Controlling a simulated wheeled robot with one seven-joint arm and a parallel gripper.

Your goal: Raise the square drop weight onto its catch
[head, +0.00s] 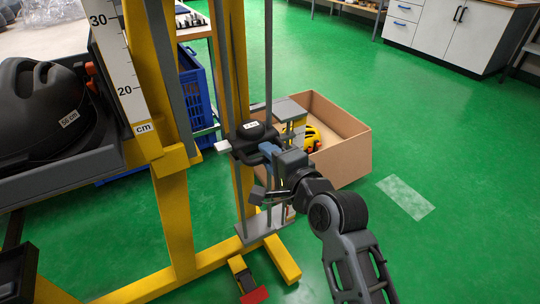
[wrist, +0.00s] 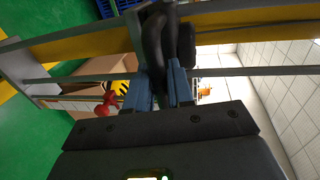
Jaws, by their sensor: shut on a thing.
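A black drop weight (head: 245,148) sits partway up the vertical guide rods of the yellow tower, with a round dark top bearing a small white label. My gripper (head: 268,150) reaches it from the right, low in the head view's middle. In the wrist view its blue fingers (wrist: 167,88) are shut on a black looped handle (wrist: 153,45) of the weight. A pale tab (head: 223,146) shows at the weight's left side. I cannot make out the catch. The weight's far side is hidden.
The yellow frame (head: 172,215) stands left of the rods, with a centimetre scale (head: 120,75) and a shelf holding a black helmet (head: 50,105). A cardboard box (head: 345,155) with a yellow helmet (head: 313,138) is behind my gripper.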

